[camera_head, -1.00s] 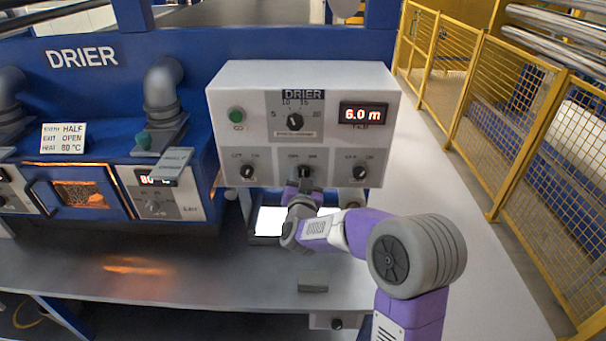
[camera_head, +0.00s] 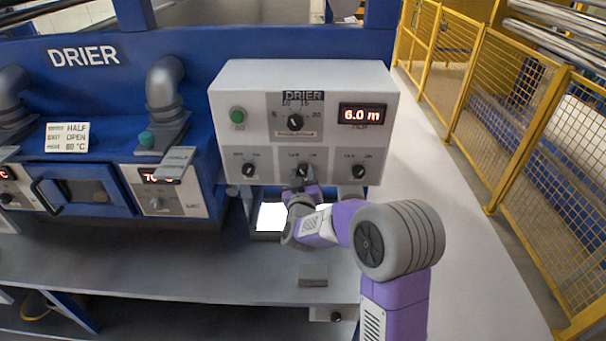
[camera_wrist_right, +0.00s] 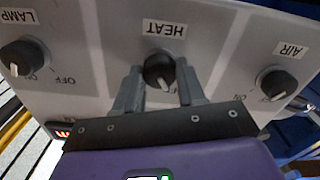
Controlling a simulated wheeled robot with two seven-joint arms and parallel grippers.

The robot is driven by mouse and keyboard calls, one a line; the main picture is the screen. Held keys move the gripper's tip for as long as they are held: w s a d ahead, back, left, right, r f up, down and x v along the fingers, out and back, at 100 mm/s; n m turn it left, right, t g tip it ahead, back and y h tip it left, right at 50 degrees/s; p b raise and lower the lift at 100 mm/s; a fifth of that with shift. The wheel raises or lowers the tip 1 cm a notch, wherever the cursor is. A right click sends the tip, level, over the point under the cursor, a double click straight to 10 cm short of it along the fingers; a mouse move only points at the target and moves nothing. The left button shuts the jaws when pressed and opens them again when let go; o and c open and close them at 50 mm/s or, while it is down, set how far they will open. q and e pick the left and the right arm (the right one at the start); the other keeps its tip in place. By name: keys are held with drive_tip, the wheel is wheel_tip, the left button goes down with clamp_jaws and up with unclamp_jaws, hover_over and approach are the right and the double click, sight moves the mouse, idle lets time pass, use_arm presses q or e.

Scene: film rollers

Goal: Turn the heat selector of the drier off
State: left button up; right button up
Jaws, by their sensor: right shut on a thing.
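The drier's white control panel (camera_head: 222,125) carries three knobs along its bottom row. The heat selector (camera_wrist_right: 158,72) is the dark middle knob under the HEAT label in the upside-down right wrist view. Its white line points toward the lower right there; a finger covers the marks beside it. My right gripper (camera_head: 303,184) reaches it from below in the head view. Its two fingers stand on either side of the knob and are shut on it. The left gripper is not in view.
The air knob (camera_wrist_right: 279,85) and lamp knob (camera_wrist_right: 25,58) flank the heat selector closely. Above are a green button (camera_head: 237,115), a dial (camera_head: 295,121) and a display (camera_head: 362,115) reading 6.0 m. A yellow fence (camera_head: 460,110) stands at the right. The oven window (camera_head: 84,190) is dark.

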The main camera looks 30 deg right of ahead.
idle(0.3)
drive_tip(key=o, duration=1.1)
drive_tip(key=shift+c, duration=0.2)
drive_tip(key=v, duration=0.7)
drive_tip(key=shift+s+a, duration=0.15)
drive_tip(key=shift+s, duration=0.1)
